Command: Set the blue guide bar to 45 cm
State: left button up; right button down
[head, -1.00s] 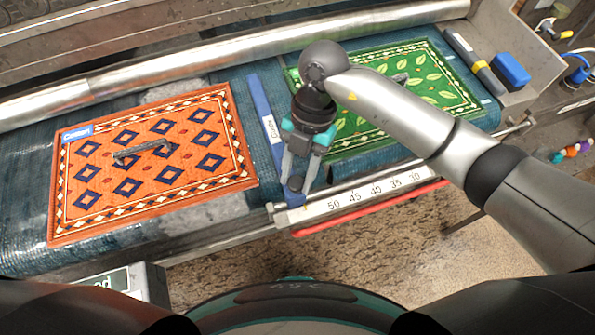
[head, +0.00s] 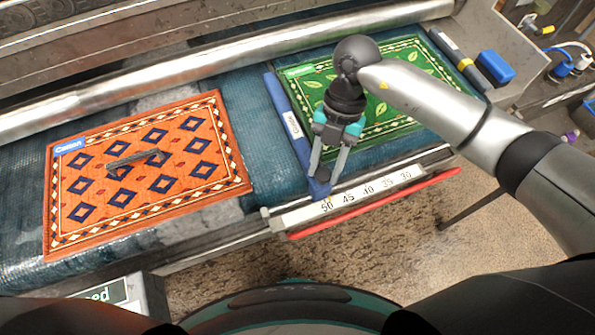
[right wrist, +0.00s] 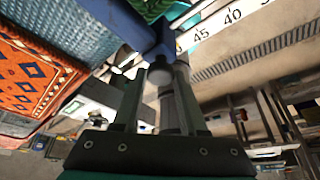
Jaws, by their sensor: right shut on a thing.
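The blue guide bar (head: 287,115) lies across the teal belt, between the orange rug and the green rug. Its near end is at the 50 mark of the white number scale (head: 365,192), which reads 50, 45, 40, 35, 30 from left to right. My right gripper (head: 327,182) is shut on the near end of the guide bar; its fingers hide part of that end. In the right wrist view the blue bar (right wrist: 146,35) shows just beyond the fingers, with 45 and 40 on the scale to its right. My left gripper is not in view.
The orange rug (head: 200,130) with a handle lies left of the bar. The green rug (head: 400,55) lies right, partly behind my right arm. A red rail (head: 375,203) runs below the scale. A blue block (head: 495,67) sits at the far right.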

jog(key=d, duration=0.2)
jog(key=w+d, duration=0.1)
jog(key=shift+w+d, duration=0.1)
jog(key=shift+d, duration=0.3)
jog(key=shift+c, duration=2.2)
grip_release()
jog(key=v, duration=1.5)
jog(key=shift+r, duration=0.15)
